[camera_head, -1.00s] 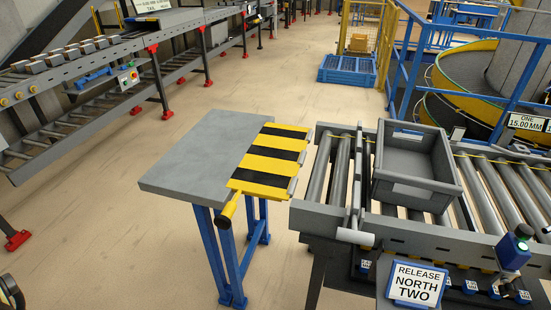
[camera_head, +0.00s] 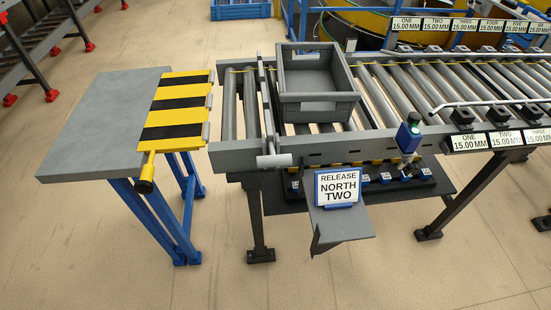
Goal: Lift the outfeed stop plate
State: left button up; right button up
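Neither of my grippers is in view.
The grey table (camera_head: 95,120) stands on blue legs. A sign reading "RELEASE NORTH TWO" (camera_head: 338,187) stands before the conveyor, near a blue and white device (camera_head: 408,135). Numbered labels line the conveyor at right. The floor in front is clear.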

aim_at(273, 160)
jog(key=k, duration=0.5)
jog(key=z, duration=1.85)
jog(key=i, duration=0.95)
jog(key=u, duration=1.8)
